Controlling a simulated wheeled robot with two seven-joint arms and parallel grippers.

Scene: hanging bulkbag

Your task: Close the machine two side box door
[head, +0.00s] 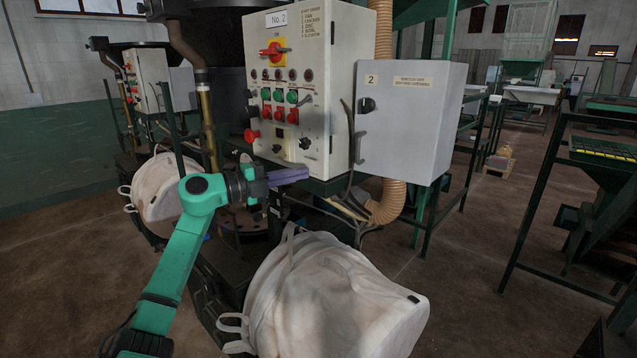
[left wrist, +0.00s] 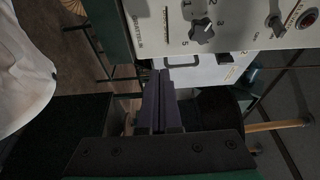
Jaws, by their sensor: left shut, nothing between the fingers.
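The machine two side box door (head: 420,125) is a light grey panel with a "2" label, a dark knob and a handle (head: 360,147) on its left side. It stands at the right of the "No. 2" control panel (head: 300,85). I cannot tell how far it is open. My left gripper (head: 306,173) is shut and empty, below the control panel and left of the door, apart from the handle. In the left wrist view its fingers (left wrist: 158,75) are together, and the door (left wrist: 205,75) with its handle (left wrist: 183,62) shows beyond them.
A white bulk bag (head: 335,300) hangs below my left gripper. Another bag (head: 157,187) hangs at the left. A ribbed tan hose (head: 390,200) runs below the door, with dark cables beside the control panel. Open floor (head: 465,270) lies at the right, before green metal frames.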

